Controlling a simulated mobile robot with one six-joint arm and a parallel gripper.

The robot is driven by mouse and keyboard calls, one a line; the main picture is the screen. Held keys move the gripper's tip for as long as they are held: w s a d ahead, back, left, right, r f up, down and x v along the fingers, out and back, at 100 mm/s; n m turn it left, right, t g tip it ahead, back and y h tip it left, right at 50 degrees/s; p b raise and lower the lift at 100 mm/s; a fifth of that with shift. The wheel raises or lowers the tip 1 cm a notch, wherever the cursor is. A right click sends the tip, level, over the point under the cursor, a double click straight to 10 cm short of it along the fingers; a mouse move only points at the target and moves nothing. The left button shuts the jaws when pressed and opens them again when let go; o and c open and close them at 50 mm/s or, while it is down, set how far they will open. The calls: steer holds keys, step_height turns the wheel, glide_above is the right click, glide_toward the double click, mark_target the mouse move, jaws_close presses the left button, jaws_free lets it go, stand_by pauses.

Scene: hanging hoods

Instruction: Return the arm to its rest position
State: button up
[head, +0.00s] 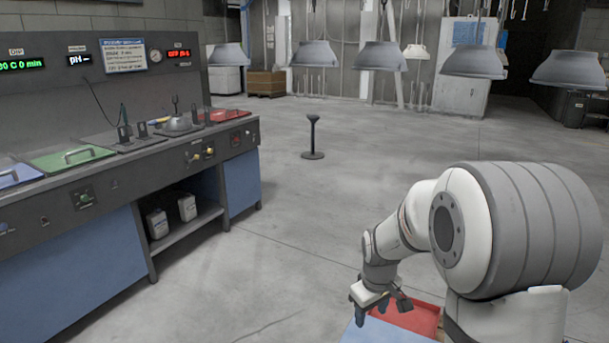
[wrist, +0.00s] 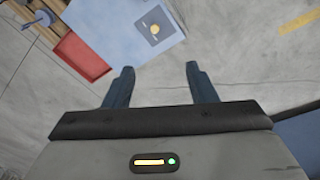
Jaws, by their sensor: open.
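My arm reaches in from the lower right of the head view, bent downward at the elbow. My gripper (head: 371,308) hangs low beside a red tray and a light-blue surface. In the wrist view my gripper (wrist: 160,85) shows two dark blue fingers set well apart, with nothing between them. Bare grey floor lies beyond the fingertips.
A red tray (wrist: 82,54) and a light-blue panel with a yellow button (wrist: 155,29) lie near my gripper. A workbench (head: 130,165) runs along the left. Several grey hoods (head: 380,56) hang at the back. A black stand (head: 313,138) is on the open floor.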

steer(key=s+r+m+t+p, duration=0.1)
steer(key=s+r+m+p, duration=0.5)
steer(key=s+r, duration=1.5)
step_height(320, 180, up, 2)
steer(key=p, duration=0.5)
steer(key=shift+a+r+p, duration=0.25)
steer(key=shift+p, duration=0.1)
